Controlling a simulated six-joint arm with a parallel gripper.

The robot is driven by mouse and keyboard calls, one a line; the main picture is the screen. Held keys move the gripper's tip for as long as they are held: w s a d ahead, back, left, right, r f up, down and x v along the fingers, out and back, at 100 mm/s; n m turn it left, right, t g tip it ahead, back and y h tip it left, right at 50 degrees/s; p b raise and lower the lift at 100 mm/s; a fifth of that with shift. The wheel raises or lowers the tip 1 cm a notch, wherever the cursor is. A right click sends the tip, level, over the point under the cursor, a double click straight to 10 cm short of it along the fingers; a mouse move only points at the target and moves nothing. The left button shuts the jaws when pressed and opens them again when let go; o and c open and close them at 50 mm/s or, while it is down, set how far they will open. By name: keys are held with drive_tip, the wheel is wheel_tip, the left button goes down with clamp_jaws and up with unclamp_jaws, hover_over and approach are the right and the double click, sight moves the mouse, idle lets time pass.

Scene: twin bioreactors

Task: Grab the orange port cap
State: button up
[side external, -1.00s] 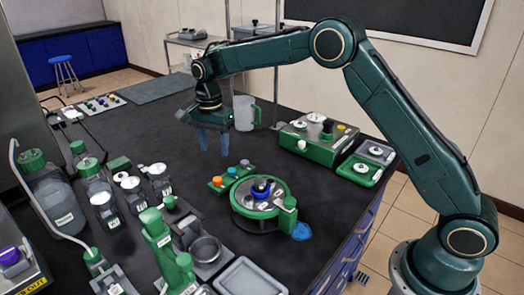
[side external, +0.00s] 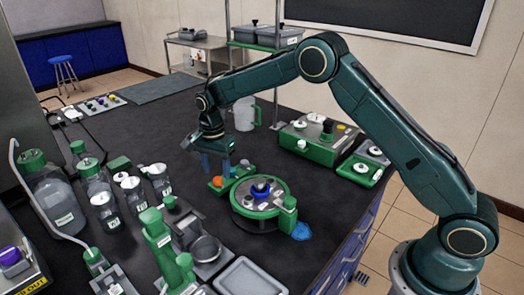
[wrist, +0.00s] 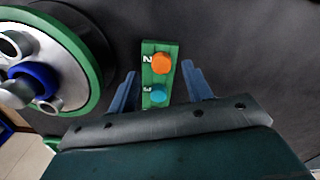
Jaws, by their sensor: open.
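In the side view the orange cap (side external: 217,181) shows at the left end of the rack (side external: 226,184). My gripper (wrist: 160,84) is open and empty, with one blue finger on each side of the rack. In the side view my gripper (side external: 216,166) is low over the rack and hides part of it. I cannot tell the exact height of the fingertips above the caps.
A round green-rimmed device (side external: 247,209) with a blue knob stands close to the rack and shows at the left in the wrist view (wrist: 88,50). Several bottles (side external: 104,208) stand to the left. The dark bench (side external: 165,125) is clear behind the rack.

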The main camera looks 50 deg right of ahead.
sight(217, 179)
drive_tip(key=shift+w+f, duration=0.1)
drive_tip(key=shift+f, duration=1.5)
drive_tip(key=c, duration=1.1)
